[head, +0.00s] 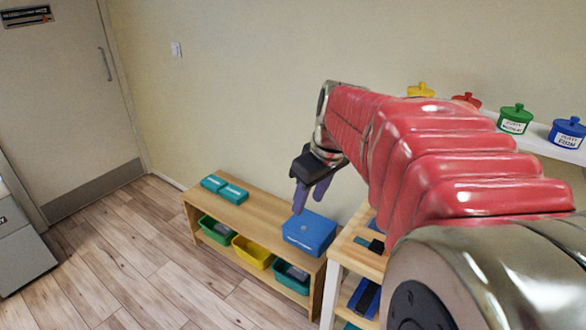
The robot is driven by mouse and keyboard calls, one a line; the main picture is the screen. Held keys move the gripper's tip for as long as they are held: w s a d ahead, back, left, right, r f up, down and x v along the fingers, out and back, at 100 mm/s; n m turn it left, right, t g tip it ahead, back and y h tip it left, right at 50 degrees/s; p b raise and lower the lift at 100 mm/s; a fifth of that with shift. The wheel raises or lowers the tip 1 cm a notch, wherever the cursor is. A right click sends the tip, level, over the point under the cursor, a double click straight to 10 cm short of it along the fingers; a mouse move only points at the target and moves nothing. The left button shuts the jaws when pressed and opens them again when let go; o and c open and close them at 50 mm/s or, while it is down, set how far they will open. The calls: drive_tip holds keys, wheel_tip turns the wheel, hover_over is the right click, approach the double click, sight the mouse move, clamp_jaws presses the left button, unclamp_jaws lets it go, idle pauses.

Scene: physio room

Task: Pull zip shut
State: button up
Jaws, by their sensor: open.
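My gripper (311,193) has dark purple fingers that point down. They are apart, with nothing seen between them. In the head view it appears just above a blue box-like case (309,233) at the right end of a low wooden bench (250,216). I cannot tell the exact gap between the fingers and the case. No zip or zip pull can be made out at this size. Two teal cases (213,183) (233,194) lie side by side at the bench's left end.
Green (217,230), yellow (252,252) and teal (291,277) bins sit on the bench's lower shelf. A wooden shelf unit (358,254) stands close on the right. Lidded pots, including a green one (515,120), stand on a wall shelf. Floor (130,250) at left is clear.

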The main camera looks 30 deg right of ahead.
drive_tip(key=w+d+f+n, duration=0.1)
drive_tip(key=d+f, duration=0.1)
drive_tip(key=d, duration=0.7)
drive_tip(key=d+f, duration=0.2)
drive_tip(key=d, duration=0.7)
drive_tip(key=s+d+f, duration=0.2)
drive_tip(key=d+f, duration=0.1)
drive_tip(key=d, duration=0.5)
drive_tip(key=s+d+f+n+y, duration=0.1)
drive_tip(key=s+d+f, duration=0.2)
drive_tip(key=d, duration=0.6)
drive_tip(key=shift+s+f+n+y, duration=0.3)
drive_tip(key=shift+s+f, duration=0.05)
drive_tip(key=shift+f, duration=0.1)
drive_tip(key=shift+a, duration=0.1)
drive_tip(key=x, duration=1.3)
drive_tip(key=shift+w+f, duration=0.3)
drive_tip(key=shift+w, duration=0.15)
drive_tip(key=shift+c, duration=0.6)
